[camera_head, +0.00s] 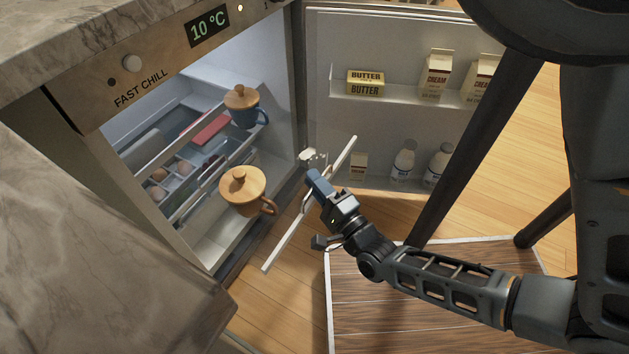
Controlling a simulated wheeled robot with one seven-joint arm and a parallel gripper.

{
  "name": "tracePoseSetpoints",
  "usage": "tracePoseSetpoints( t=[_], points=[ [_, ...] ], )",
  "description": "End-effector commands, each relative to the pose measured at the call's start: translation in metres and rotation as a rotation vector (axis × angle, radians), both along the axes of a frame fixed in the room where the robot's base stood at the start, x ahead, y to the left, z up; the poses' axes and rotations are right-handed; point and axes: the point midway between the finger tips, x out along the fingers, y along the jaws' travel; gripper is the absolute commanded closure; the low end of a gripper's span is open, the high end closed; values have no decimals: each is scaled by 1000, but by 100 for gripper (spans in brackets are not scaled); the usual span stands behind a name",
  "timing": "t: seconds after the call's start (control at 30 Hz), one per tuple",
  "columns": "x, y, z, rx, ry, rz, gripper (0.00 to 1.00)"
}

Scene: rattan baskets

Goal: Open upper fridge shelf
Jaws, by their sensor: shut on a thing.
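The fridge (180,79) stands open, with a lit interior. The upper shelf looks clear, and its long pale front bar (283,244) sits out in front of the fridge opening. A tan cup with a wooden lid (243,188) and a blue cup with a wooden lid (245,108) appear to rest on this shelf. My gripper (314,208) is at the middle of the bar and shut on it. The exact contact is partly hidden by the gripper's own body.
The open fridge door (390,130) is at the right, with butter (366,83), cream cartons (436,73) and bottles (404,160) on its racks. Lower compartments hold eggs (160,174). A stone counter (80,230) is at the left. A wooden slatted surface (350,315) lies below my arm.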

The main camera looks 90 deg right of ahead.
Motion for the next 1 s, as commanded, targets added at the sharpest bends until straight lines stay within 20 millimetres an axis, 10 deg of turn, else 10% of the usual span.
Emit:
tracePoseSetpoints(
  t=[0.13,1.0],
  points=[
    [1,1,-1,2,0,1,79],
    [-43,62,-14,2,2,1,79]
  ],
)
